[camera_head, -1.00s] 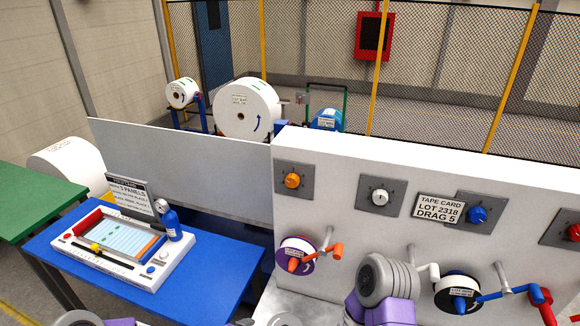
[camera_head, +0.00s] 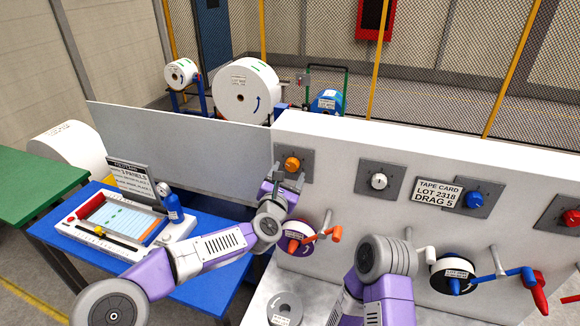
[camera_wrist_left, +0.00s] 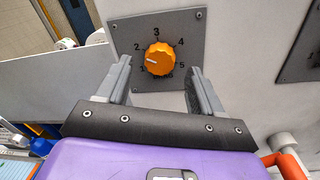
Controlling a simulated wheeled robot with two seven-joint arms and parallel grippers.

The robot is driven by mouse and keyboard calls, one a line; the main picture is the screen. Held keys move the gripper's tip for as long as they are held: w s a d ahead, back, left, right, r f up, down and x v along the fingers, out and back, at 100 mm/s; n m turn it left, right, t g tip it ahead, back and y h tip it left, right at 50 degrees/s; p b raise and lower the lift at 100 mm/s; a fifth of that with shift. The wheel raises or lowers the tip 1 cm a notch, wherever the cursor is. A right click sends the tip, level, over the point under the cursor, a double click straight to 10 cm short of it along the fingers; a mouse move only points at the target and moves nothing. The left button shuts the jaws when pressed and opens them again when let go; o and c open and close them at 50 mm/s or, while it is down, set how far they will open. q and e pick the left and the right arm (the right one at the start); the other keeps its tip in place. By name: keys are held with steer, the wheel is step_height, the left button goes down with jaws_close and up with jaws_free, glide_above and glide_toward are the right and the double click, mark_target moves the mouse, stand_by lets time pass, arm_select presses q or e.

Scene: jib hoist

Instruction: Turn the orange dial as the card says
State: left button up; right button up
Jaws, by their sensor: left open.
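The orange dial (camera_head: 292,164) sits on a grey square plate on the white panel. In the left wrist view the orange dial (camera_wrist_left: 159,58) has numbers around it, 1 to 5 readable, and its white mark points left, between 1 and 2. The card (camera_head: 437,194) on the panel reads "TAPE CARD LOT 2318 DRAG 5". My left gripper (camera_head: 284,180) is open in front of the orange dial, just below it in the head view. In the wrist view its fingers (camera_wrist_left: 160,74) stand on either side of the dial, apart from it. My right gripper is not in view.
A white dial (camera_head: 379,181) and a blue dial (camera_head: 473,199) are to the right. A grey partition (camera_head: 180,150) stands left, behind a blue table (camera_head: 50,237).

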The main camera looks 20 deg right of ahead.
mark_target(292, 165)
arm_select(q)
steer(key=shift+p+x, duration=0.4)
steer(key=shift+x, duration=1.05)
